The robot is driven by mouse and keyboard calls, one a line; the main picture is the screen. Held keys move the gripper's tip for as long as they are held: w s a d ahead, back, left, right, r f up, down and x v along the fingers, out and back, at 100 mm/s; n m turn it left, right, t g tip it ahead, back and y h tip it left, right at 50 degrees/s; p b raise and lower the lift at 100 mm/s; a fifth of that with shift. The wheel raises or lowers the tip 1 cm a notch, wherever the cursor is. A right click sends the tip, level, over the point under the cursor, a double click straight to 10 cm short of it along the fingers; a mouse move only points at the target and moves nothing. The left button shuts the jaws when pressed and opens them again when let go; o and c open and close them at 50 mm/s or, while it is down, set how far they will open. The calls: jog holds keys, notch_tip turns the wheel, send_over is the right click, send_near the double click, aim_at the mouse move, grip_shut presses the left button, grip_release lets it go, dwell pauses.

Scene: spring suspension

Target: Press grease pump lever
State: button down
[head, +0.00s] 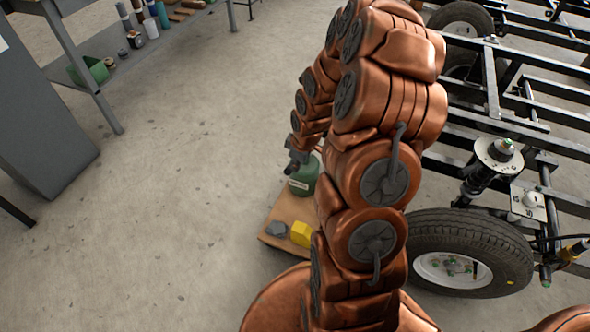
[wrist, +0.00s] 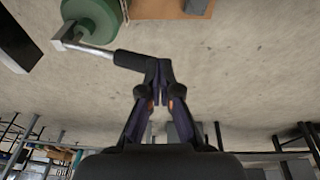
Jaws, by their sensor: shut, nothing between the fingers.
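The grease pump is a green canister (head: 303,182) with a pale label, standing on a wooden board beyond my arm. It also shows at the top left of the wrist view (wrist: 96,18). Its lever (wrist: 95,48) is a metal rod with a black grip (wrist: 141,62), reaching out toward my fingers. My gripper (wrist: 158,72) is shut and empty, with its fingertips at the end of the black grip; I cannot tell whether they touch. In the head view my gripper (head: 296,160) is small, right by the canister's top, and the lever cannot be made out.
A yellow block (head: 302,234) and a grey lump (head: 277,229) lie on the wooden board (head: 272,243). A black chassis frame (head: 492,85) with a wheel (head: 470,253) stands at right. A bench with bottles is at the upper left.

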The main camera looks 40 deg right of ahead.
jog(key=shift+p+v, duration=0.3)
jog(key=shift+v, duration=1.55)
jog(key=shift+a, duration=0.1)
jog(key=s+a+r+m+g+p, duration=0.1)
jog(key=s+a+r+p, duration=0.3)
jog(key=r, duration=0.5)
jog(key=s+a+r+p, duration=0.1)
jog(key=a+r+p, duration=0.2)
jog(key=r+p, duration=0.4)
jog(key=s+a+r+m+g+p, duration=0.1)
jog(key=s+a+r+p, duration=0.25)
jog(key=r, duration=0.65)
jog(key=s+a+r+m+g+p, duration=0.1)
jog(key=s+a+r+p, duration=0.3)
jog(key=s+r+p, duration=0.4)
jog(key=s+a+r+m+g+p, duration=0.1)
jog(key=s+a+r+m+p, duration=0.2)
jog(key=s+r+p, duration=0.5)
notch_tip(320, 180, up, 9)
jog(key=shift+s+a+r+h+p, duration=0.1)
jog(key=shift+s+a+h+p, duration=0.2)
jog(key=shift+s+a, duration=0.45)
jog(key=shift+d+m, duration=0.15)
jog(key=shift+m, duration=0.15)
